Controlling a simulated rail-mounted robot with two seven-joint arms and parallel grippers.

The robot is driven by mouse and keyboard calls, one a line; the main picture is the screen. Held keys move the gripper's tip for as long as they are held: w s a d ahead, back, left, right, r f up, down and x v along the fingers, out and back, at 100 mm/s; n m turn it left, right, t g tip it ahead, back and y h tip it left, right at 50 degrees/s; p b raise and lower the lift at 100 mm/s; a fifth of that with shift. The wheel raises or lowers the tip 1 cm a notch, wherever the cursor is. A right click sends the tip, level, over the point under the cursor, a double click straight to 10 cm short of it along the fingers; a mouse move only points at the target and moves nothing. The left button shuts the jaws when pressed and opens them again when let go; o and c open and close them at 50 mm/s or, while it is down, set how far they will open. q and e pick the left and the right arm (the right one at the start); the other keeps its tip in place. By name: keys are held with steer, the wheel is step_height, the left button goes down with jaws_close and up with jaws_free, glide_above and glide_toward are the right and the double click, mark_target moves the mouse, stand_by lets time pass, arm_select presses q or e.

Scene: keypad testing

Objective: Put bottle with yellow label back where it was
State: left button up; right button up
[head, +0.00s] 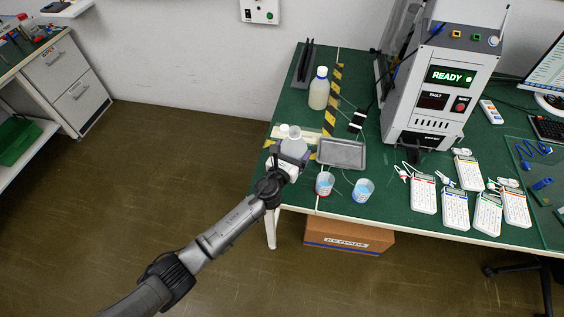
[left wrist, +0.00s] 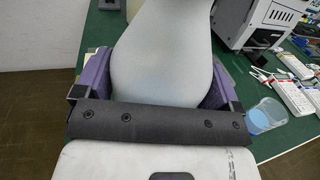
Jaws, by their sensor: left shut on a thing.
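My left gripper (head: 291,156) is at the left edge of the green table and shut on a pale, whitish bottle (head: 296,143). In the left wrist view the same bottle (left wrist: 160,55) fills the space between the purple fingers, its rounded body narrowing toward the top of the picture. No yellow label shows on its visible side, and its lower part is hidden by the gripper. I cannot tell whether it touches the table. My right gripper is not in view.
A small white object (head: 283,130) is just behind the held bottle. A grey tray (head: 343,154) lies to its right, with two cups (head: 324,185) (head: 363,190) in front. Yellow-black tape (head: 330,118) crosses the table. A test machine (head: 438,85) and several keypads (head: 455,208) stand to the right.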

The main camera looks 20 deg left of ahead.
arm_select(q)
steer(key=a+f, duration=0.1)
steer(key=a+f+b, duration=0.1)
steer(key=a, duration=0.1)
steer(key=shift+w+a+f, duration=0.1)
steer(key=shift+w+a, duration=0.15)
steer(key=shift+w, duration=0.15)
step_height(320, 180, down, 4)
steer(key=b, duration=0.3)
steer(key=shift+f+b, duration=0.15)
steer(key=shift+b, duration=0.2)
steer(key=o, duration=0.9)
steer(key=shift+c, duration=0.2)
